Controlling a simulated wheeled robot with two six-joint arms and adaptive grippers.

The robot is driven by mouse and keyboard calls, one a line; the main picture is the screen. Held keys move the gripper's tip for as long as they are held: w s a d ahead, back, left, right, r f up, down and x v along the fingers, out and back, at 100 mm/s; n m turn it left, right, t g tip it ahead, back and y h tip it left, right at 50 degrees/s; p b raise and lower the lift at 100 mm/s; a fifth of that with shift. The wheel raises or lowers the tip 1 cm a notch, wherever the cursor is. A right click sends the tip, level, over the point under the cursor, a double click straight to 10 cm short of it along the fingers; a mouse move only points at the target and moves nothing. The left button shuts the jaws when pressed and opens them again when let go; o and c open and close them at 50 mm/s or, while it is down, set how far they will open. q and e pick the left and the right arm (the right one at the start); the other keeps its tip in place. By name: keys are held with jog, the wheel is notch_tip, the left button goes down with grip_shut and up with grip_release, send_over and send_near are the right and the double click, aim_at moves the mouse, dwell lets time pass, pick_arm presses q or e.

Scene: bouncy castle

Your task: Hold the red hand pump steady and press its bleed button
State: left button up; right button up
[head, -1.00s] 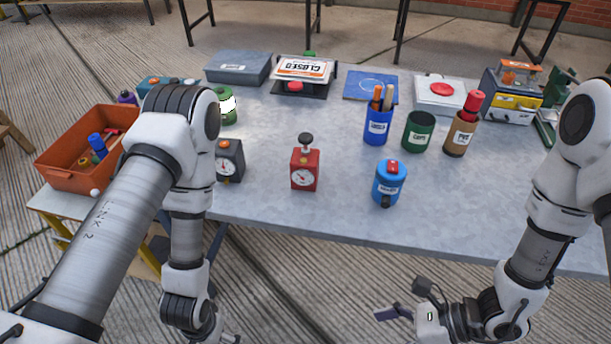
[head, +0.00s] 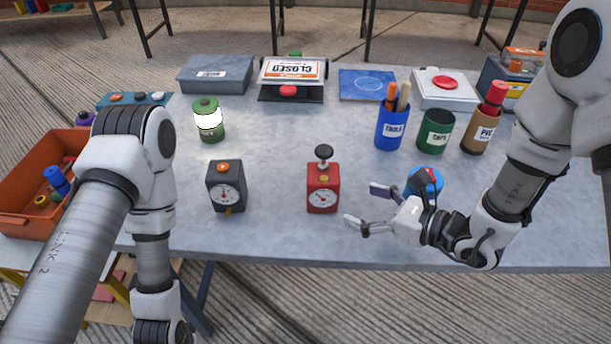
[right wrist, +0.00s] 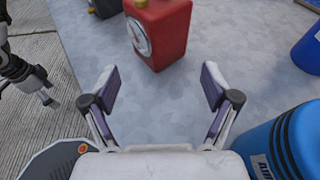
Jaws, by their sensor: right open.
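The red hand pump (head: 322,188) stands upright on the table, with a round white gauge on its front and a black knob (head: 323,152) on a stem on top. I cannot make out a bleed button for certain. In the right wrist view the pump (right wrist: 165,38) stands ahead, beyond the fingertips, its top cut off. My right gripper (head: 366,206) is open and empty, just right of the pump, its fingers pointing at it without touching. The right wrist view shows both fingers (right wrist: 160,86) spread apart. My left gripper (right wrist: 42,88) shows partly at that view's left edge; its opening is unclear.
A dark gauge box (head: 226,190) stands left of the pump. A blue canister (head: 430,178) is close behind my right gripper, partly hidden by it. Blue (head: 391,130), green (head: 434,133) and brown (head: 480,132) holders stand behind. Table is clear between pump and dark box.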

aim_at(327, 194)
jog(key=shift+w+a+f, duration=0.15)
jog(key=shift+a+f, duration=0.05)
jog(key=shift+a, duration=0.05)
pick_arm(q)
jog(key=shift+d+f+b, duration=0.1)
jog(key=shift+f+b, duration=0.1)
jog(key=shift+b, duration=0.1)
pick_arm(e)
jog(key=x, duration=0.8)
jog(key=shift+a, duration=0.25)
grip_shut()
jog(key=shift+c, duration=0.4)
grip_release()
pick_arm(q)
jog(key=shift+c, duration=0.3)
